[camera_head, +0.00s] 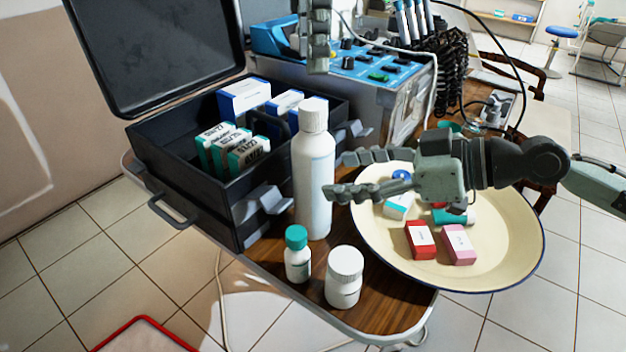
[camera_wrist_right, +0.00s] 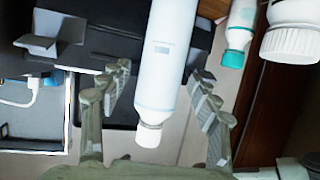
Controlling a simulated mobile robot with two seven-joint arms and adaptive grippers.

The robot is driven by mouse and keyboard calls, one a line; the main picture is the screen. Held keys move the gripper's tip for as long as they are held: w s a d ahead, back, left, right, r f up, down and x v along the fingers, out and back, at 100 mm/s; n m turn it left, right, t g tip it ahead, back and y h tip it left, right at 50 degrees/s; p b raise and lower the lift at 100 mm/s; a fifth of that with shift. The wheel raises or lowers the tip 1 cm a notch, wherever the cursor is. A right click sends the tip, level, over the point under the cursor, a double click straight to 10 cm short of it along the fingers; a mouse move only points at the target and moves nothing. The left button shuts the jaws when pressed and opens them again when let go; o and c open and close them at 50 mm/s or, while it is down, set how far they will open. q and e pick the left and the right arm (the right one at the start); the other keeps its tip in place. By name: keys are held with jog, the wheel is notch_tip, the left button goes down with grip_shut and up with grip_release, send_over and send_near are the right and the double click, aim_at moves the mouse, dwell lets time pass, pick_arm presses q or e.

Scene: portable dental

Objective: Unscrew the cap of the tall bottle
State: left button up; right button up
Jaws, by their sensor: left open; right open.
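The tall bottle (camera_head: 313,185) is white and stands upright on the wooden top. Its ribbed white cap (camera_head: 313,116) is on. My left gripper (camera_head: 318,66) points down above the cap, apart from it. It is open, though its fingers show nearly edge-on. My right gripper (camera_head: 337,174) is open at the bottle's right side, at body height, its lower fingertip overlapping the bottle's edge. In the right wrist view the bottle (camera_wrist_right: 167,60) appears upside down between the open fingers, with its cap (camera_wrist_right: 148,135) low in the picture. I cannot tell whether the fingers touch it.
A teal-capped bottle (camera_head: 297,255) and a squat white bottle (camera_head: 344,278) stand in front. A cream basin (camera_head: 500,255) with small boxes is under my right gripper. An open black case (camera_head: 165,165) with medicine boxes is left, and a blue-panelled unit (camera_head: 375,68) is behind.

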aim_at(310, 178)
jog(key=x, duration=0.6)
jog(key=shift+a+f, duration=0.1)
jog(key=shift+a, duration=0.35)
grip_shut()
